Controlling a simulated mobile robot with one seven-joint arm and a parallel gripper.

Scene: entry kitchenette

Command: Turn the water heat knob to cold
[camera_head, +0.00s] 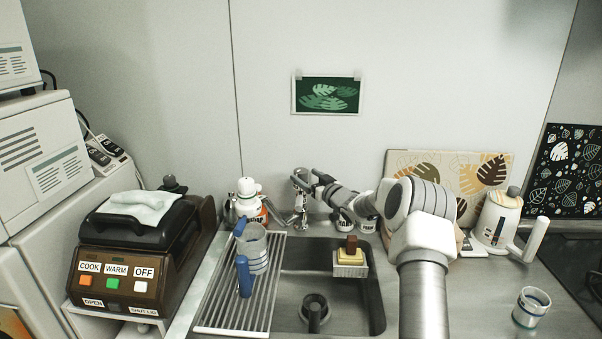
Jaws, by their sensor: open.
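The chrome faucet (300,211) stands behind the sink, and its upper part is close to my gripper (309,180). The water heat knob cannot be told apart from the metal parts there. My arm reaches in from the right, with my gripper pointing left at the top of the faucet. My gripper is open, with nothing seen between its fingers. I cannot tell whether its fingers touch the faucet or stand just beside it.
The sink (290,259) holds a sponge and brush on a holder (350,262). A drying rack (215,300) bears a blue-handled pitcher (257,250). A soap bottle (246,197) stands left of the faucet. A kettle (497,217) and glass (531,306) are at right.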

